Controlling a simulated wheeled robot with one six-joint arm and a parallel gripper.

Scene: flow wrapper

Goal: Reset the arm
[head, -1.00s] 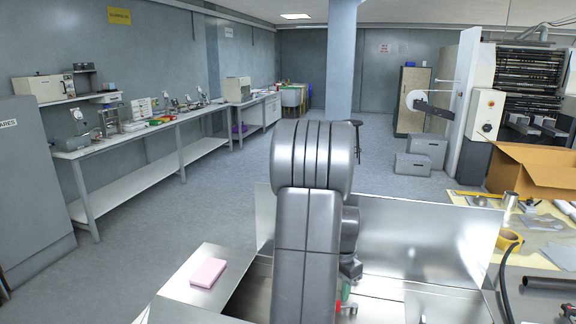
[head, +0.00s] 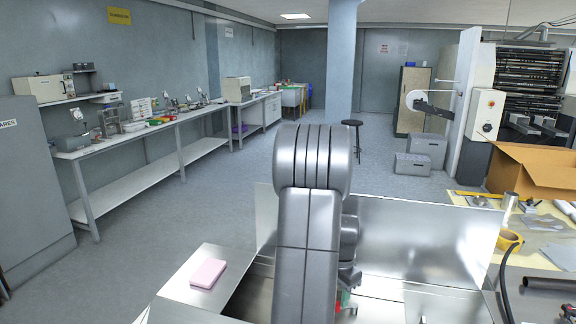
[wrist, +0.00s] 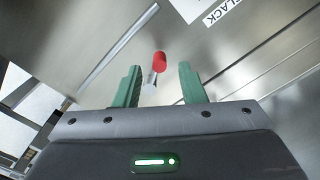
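My arm (head: 310,200) stands in front of the head camera and hides most of its own end. In the wrist view my gripper (wrist: 159,80) has two green fingers standing apart, with a gap on both sides of a small red-capped metal piece (wrist: 159,58). That piece appears between or just beyond the fingertips, touching neither. In the head view only a bit of green and red shows low beside the arm, mostly hidden.
A shiny metal bin or guard panel (head: 420,245) stands around the arm. A pink block (head: 208,273) lies on the metal ledge at left. A cluttered table (head: 545,262) with a cardboard box (head: 535,172) is at right. The floor at left is open.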

